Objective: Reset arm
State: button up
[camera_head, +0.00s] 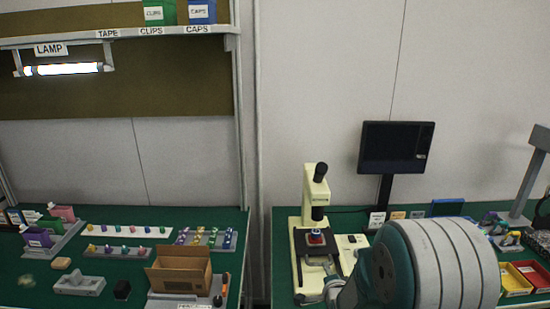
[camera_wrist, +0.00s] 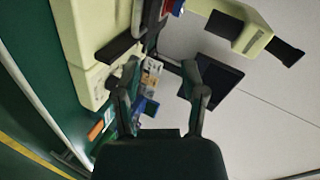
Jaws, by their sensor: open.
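My gripper (camera_wrist: 162,100) shows in the wrist view with its two dark fingers spread apart and nothing between them. In that view the picture is turned, and the cream-coloured press (camera_wrist: 82,50) is at the upper left, beyond the fingers.
A dark monitor (camera_head: 396,147) stands behind my arm. Yellow (camera_head: 515,279) and red (camera_head: 536,273) trays lie at the right. The left bench holds an open cardboard box (camera_head: 180,270), racks of small coloured parts (camera_head: 125,252) and a grey dispenser (camera_head: 80,285). A gap separates the benches.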

jog(key=s+r+n+g, duration=0.4)
jog(key=s+r+n, duration=0.4)
jog(key=s+r, duration=0.45)
jog(key=s+r+n+g, duration=0.2)
jog(key=s+n, duration=0.1)
jog(key=s, duration=0.6)
jog(key=s+r+n+g, duration=0.2)
jog(key=s+r+n, duration=0.1)
jog(key=s, duration=0.7)
jog(key=shift+n, duration=0.4)
